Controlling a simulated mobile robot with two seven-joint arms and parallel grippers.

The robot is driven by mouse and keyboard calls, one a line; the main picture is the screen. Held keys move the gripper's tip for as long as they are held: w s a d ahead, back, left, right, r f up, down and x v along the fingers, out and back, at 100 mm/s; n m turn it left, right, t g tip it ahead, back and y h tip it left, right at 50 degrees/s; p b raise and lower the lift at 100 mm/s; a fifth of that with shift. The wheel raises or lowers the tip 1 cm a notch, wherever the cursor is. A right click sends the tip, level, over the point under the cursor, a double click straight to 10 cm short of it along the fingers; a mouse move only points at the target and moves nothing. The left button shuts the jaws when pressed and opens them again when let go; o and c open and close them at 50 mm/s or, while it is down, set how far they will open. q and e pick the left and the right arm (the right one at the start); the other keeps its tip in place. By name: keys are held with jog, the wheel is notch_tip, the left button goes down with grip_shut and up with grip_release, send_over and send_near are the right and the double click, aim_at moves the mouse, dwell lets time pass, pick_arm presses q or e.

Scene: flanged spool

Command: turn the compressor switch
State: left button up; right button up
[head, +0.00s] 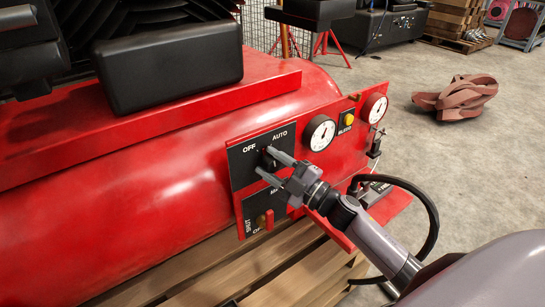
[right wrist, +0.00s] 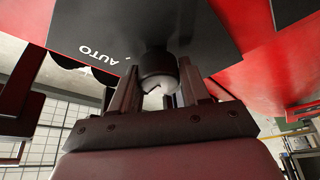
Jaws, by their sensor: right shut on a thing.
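The compressor switch is a round black knob (head: 266,160) on a black plate (head: 240,170) at the front of the red compressor. The plate is lettered OFF and AUTO, with a third label partly hidden by my gripper. My right gripper (head: 268,163) reaches in from the lower right and is shut on the knob, one finger on each side. In the right wrist view the knob (right wrist: 157,70) sits between the two fingers (right wrist: 158,90), with a pale mark on its end. Which label the knob points to is hard to tell. My left gripper is not in view.
Below is a second black plate with a red-handled valve (head: 265,220) marked SHUT. To the right are two gauges (head: 320,132) (head: 374,107) and a yellow BLEED button (head: 348,119). A black hose (head: 431,205) loops near my right arm.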

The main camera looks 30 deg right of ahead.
jog(key=shift+r+n+g+p, duration=0.1)
jog(key=shift+n+g+p, duration=0.4)
jog(key=shift+n, duration=0.6)
jog(key=shift+n+g+p, duration=0.4)
jog(key=shift+n+p, duration=0.3)
jog(key=shift+n, duration=0.6)
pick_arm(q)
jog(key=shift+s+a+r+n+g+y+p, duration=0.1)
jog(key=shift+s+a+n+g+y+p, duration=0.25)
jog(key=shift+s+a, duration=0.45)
pick_arm(e)
jog(key=shift+f+n, duration=0.25)
jog(key=shift+n, duration=0.25)
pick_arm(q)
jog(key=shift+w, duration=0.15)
pick_arm(e)
jog(key=o, duration=1)
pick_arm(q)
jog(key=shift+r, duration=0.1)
pick_arm(e)
jog(key=shift+s, duration=0.1)
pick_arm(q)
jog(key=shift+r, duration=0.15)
pick_arm(e)
jog(key=shift+v, duration=3.5)
